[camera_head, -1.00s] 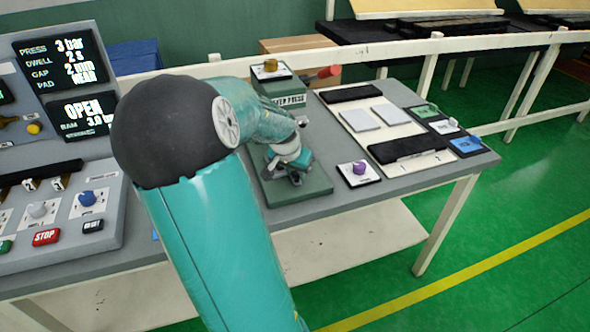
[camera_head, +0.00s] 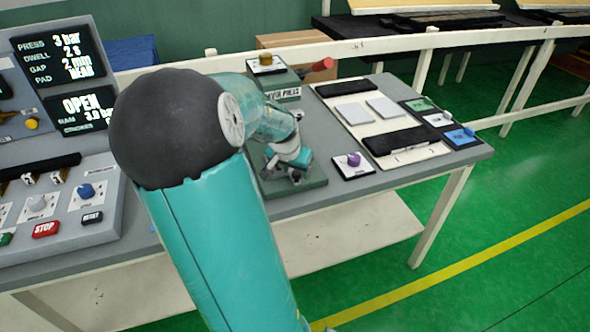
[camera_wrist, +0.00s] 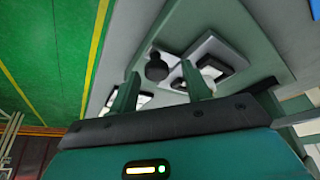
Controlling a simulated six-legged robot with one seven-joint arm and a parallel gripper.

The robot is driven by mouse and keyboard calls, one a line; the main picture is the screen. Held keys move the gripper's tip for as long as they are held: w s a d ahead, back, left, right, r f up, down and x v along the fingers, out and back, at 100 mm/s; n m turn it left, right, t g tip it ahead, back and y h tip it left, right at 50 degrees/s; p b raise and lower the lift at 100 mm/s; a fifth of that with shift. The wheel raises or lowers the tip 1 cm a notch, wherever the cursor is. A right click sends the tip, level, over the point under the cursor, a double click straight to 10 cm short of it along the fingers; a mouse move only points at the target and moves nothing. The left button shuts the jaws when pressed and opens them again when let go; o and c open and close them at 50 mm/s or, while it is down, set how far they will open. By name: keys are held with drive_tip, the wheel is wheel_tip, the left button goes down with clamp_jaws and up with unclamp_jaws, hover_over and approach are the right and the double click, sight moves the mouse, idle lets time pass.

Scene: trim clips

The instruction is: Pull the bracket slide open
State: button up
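The lever press (camera_head: 282,92) stands on the bench, with its green base plate (camera_head: 305,183) at its front. My gripper (camera_head: 284,176) is low over this plate, and my wrist hides most of what sits there. In the wrist view, a grey plate (camera_wrist: 218,48) with a dark round knob (camera_wrist: 157,66) lies on the green base; it appears to be the bracket slide. My gripper (camera_wrist: 161,88) is open, its two green fingers apart. The knob shows between and just beyond the fingertips. I cannot tell whether either finger touches it.
A purple knob (camera_head: 354,159) on a white plate stands right of the press base. A white board (camera_head: 425,153) with grey pads and black bars lies further right. The control panel (camera_head: 62,205) with a red STOP button is at left. The press has a red-ended lever (camera_head: 322,65).

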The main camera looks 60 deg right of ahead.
drive_tip(key=v, duration=1.4)
drive_tip(key=shift+d, duration=0.1)
idle(0.6)
